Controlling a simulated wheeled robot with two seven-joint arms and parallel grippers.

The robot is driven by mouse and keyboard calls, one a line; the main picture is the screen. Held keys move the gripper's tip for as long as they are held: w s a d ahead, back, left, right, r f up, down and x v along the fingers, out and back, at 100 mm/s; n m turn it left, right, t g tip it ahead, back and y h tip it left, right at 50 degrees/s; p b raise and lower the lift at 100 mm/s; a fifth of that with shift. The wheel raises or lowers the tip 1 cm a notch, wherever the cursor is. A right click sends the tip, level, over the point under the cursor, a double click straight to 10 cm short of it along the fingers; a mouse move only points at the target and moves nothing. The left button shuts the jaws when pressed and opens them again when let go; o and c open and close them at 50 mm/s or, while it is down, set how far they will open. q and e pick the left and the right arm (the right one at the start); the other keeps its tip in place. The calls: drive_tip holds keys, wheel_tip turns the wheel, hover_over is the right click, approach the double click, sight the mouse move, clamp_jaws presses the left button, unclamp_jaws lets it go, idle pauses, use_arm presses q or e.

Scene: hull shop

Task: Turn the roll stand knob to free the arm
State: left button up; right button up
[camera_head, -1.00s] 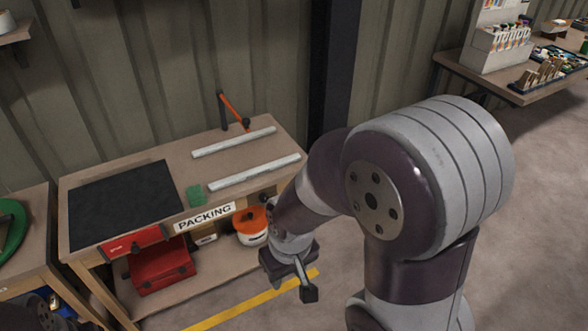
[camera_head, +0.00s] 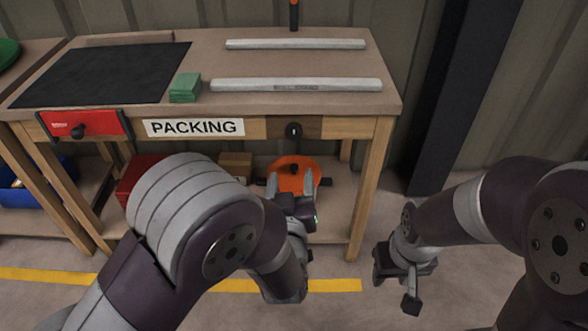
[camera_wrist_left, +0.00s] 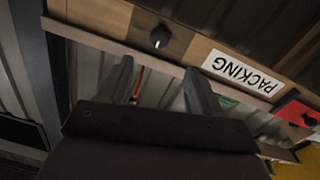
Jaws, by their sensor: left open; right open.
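A black round knob (camera_head: 294,131) sits on a dark wood plate on the front edge of the packing bench (camera_head: 385,103). The left wrist view also shows the knob (camera_wrist_left: 160,36), beyond the fingertips. My left gripper (camera_head: 292,186) is open and empty, below and in front of the knob, apart from it. Its two fingers (camera_wrist_left: 160,66) are spread in the left wrist view. My right gripper (camera_head: 405,278) hangs low to the right of the bench, open and empty. The orange and black upright (camera_head: 294,14) at the bench's back is cut off by the top edge.
Two pale bars (camera_head: 296,85) and a green block (camera_head: 185,88) lie on the bench beside a black mat (camera_head: 105,72). A red drawer (camera_head: 85,125) has its own dark knob. An orange-lidded bucket (camera_head: 292,172) stands on the lower shelf. A dark post (camera_head: 445,110) rises at right.

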sight(294, 135)
use_arm(q)
drive_tip(key=w+b, duration=0.2)
drive_tip(key=w, duration=0.4)
drive_tip(key=w+b, duration=0.2)
drive_tip(key=w, duration=0.3)
drive_tip(key=shift+w+d, duration=0.2)
drive_tip(key=shift+w, duration=0.2)
drive_tip(key=shift+w+r, duration=0.15)
drive_tip(key=shift+w, duration=0.1)
drive_tip(key=c, duration=1)
